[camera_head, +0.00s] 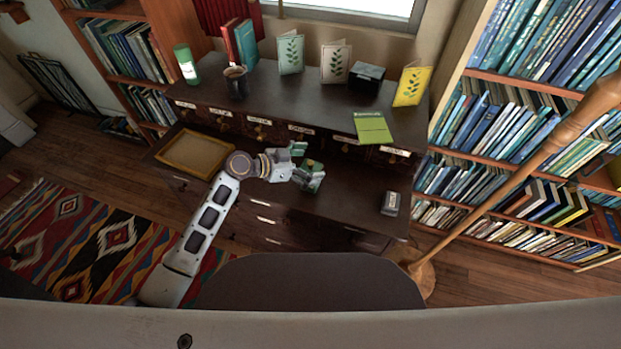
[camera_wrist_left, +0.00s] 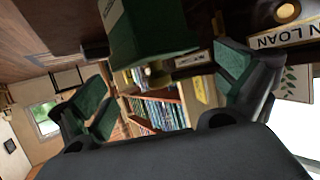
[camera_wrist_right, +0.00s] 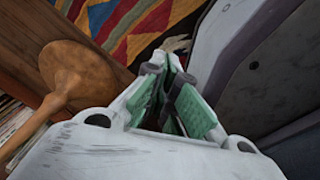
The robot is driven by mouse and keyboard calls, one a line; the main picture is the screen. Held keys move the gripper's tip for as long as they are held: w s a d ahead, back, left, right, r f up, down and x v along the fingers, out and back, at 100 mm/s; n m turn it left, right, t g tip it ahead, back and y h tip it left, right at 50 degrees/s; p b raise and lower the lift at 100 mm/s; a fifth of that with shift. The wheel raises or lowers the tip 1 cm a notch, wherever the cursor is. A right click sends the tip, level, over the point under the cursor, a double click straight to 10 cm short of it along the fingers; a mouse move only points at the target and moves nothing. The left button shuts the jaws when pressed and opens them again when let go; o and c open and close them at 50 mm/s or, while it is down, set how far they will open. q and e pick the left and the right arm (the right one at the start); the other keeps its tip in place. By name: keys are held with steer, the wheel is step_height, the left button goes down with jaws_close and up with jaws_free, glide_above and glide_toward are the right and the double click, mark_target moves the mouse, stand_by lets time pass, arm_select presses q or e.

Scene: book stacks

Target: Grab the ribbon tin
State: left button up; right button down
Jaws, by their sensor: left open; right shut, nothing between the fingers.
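A small green box (camera_wrist_left: 150,30), which I take to be the ribbon tin, is at the upper middle of the left wrist view, ahead of the open fingers. In the head view the green box (camera_head: 313,165) is partly hidden by my left gripper (camera_head: 306,166), over the desk's lower surface. The left gripper is open with its green-padded fingers spread around the line to the box; I cannot tell whether they touch it. My right gripper (camera_wrist_right: 172,105) is shut and empty in the right wrist view, away from the desk.
The dark desk has a raised shelf (camera_head: 290,103) with cards, a mug (camera_head: 236,82), a black box (camera_head: 367,78) and a green booklet (camera_head: 373,128) overhanging its edge. A tan tray (camera_head: 195,153) lies left, a small dark box (camera_head: 390,203) right. A wooden pole (camera_head: 510,180) stands at right.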

arm_select(q)
steer(key=c, duration=1.3)
steer(key=shift+r, duration=0.1)
arm_select(e)
steer(key=shift+w+d+r, duration=0.1)
steer(key=shift+w+d, duration=0.15)
steer(key=shift+w, duration=0.15)
arm_select(q)
steer(key=shift+r, duration=0.4)
step_height(320, 180, up, 8)
steer(key=shift+r, duration=0.5)
arm_select(e)
steer(key=shift+d, duration=0.3)
